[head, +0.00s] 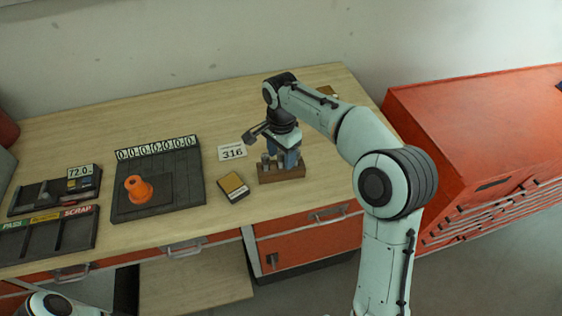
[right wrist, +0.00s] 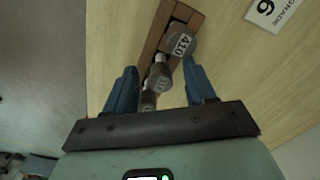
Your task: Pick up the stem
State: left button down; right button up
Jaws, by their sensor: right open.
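My right gripper (head: 284,160) is open above a small wooden rack (head: 283,175) near the bench's front edge. In the right wrist view its blue fingers (right wrist: 160,84) stand apart, on either side of a grey stem (right wrist: 158,75) in the rack. A stem marked 410 (right wrist: 180,43) stands beyond it, and another stem (right wrist: 148,98) is nearer the palm, partly hidden. I cannot tell whether either finger touches a stem. In the head view the gripper covers part of the rack. A link of my left arm shows at the bottom left; its gripper is out of view.
An orange valve part (head: 138,190) sits on a dark tray (head: 187,187). Sorting trays (head: 44,236) are at far left. A red cabinet (head: 465,125) stands right.

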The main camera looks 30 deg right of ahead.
jog(key=shift+w+f, duration=0.1)
jog(key=shift+f, duration=0.15)
grip_shut()
jog(key=shift+r, duration=0.15)
